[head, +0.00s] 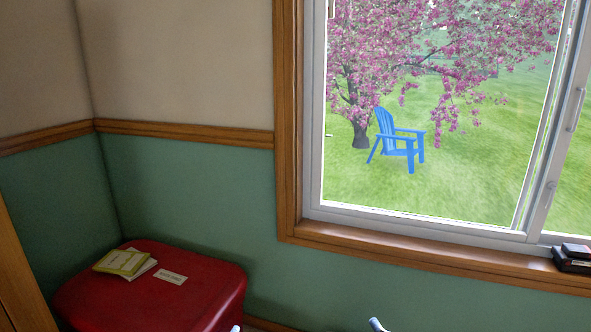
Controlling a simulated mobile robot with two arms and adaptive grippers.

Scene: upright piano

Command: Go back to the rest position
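Neither gripper can be made out in the head view. Two small pale grey pieces show at the very bottom edge, one left of the middle and one right of it. They may be parts of my own arms, but too little shows to tell. No piano keys are in view.
A red box-like seat (205,290) stands in the left corner, with booklets (122,262) and a small card (171,277) on top. A wooden panel edge (18,275) is at far left. A wood-framed window (288,150) fills the right; dark small boxes (572,262) sit on its sill.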

